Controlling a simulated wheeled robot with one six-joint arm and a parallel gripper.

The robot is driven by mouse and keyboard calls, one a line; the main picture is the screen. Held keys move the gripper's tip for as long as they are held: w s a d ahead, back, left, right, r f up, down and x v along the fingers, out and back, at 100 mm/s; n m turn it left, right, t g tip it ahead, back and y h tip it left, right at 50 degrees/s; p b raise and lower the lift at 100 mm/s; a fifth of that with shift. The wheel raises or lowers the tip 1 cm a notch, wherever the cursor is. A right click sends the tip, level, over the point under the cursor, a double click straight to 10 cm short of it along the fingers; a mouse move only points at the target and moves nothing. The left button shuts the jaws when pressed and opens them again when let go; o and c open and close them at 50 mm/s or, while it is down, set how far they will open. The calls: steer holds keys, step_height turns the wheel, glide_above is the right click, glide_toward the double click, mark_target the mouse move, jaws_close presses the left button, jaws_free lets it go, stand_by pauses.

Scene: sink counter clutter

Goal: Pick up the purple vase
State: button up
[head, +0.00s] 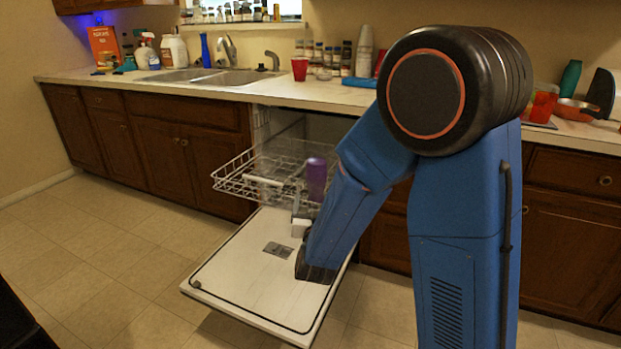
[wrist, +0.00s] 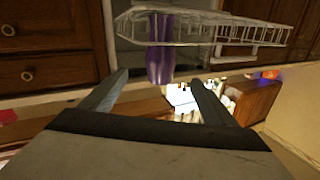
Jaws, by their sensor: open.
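The purple vase (head: 316,178) stands upright at the dishwasher's pulled-out wire rack, just left of my blue arm in the head view. In the wrist view the purple vase (wrist: 160,62) is at upper centre, partly crossed by the pale rack. My gripper (wrist: 160,78) is open, with its two fingers spread to either side below the vase and nothing between them. In the head view my gripper (head: 301,206) is small, low over the open door and just below the vase; its fingers are hard to make out.
The wire rack (head: 232,182) juts out over the open dishwasher door (head: 235,285). The counter (head: 300,92) above holds a sink (head: 205,77), a blue bottle (head: 206,50), a red cup (head: 299,69) and other clutter.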

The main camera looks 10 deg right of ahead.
mark_target(316, 174)
steer(key=x, duration=1.7)
steer(key=shift+w+r, duration=0.1)
steer(key=shift+w, duration=0.1)
steer(key=c, duration=1.4)
steer(key=shift+r, duration=0.1)
